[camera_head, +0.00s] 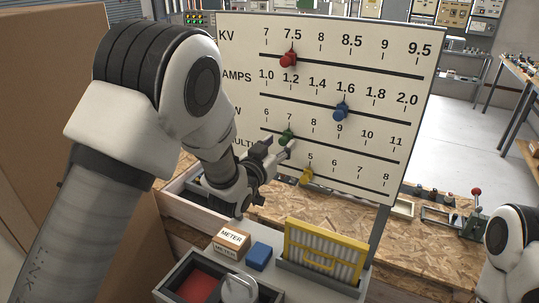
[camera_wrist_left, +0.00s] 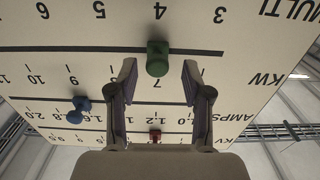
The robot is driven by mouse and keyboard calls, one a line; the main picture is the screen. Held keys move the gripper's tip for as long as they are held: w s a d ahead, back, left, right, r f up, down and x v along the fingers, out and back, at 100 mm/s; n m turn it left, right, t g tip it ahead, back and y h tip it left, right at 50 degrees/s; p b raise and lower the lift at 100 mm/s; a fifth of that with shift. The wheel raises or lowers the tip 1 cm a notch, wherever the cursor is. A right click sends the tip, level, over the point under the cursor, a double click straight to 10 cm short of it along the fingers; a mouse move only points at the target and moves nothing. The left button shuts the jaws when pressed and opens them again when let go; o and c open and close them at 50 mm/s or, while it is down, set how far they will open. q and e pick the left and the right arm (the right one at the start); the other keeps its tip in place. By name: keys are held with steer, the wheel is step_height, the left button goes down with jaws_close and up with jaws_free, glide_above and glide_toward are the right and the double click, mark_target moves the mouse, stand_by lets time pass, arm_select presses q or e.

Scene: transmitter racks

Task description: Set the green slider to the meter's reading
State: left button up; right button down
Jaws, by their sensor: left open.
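The green slider (camera_head: 286,135) sits on the KW rail of the upright white board (camera_head: 405,110), at about the 7 mark. My left gripper (camera_head: 274,150) is open just in front of it. In the left wrist view, which shows the board upside down, the green slider (camera_wrist_left: 157,58) lies between the two open fingertips (camera_wrist_left: 161,68), with a gap on both sides. No meter reading is legible. My right gripper is out of view.
Red (camera_head: 288,60), blue (camera_head: 341,110) and yellow (camera_head: 306,175) sliders sit on the other rails. Below the board are a yellow-framed filter (camera_head: 325,252), a blue block (camera_head: 259,256) and a tray with a red bottom (camera_head: 196,287). A cardboard-coloured panel (camera_head: 45,110) stands at left.

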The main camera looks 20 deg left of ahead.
arm_select(q)
steer(key=s+a, duration=0.1)
steer(key=s, duration=0.8)
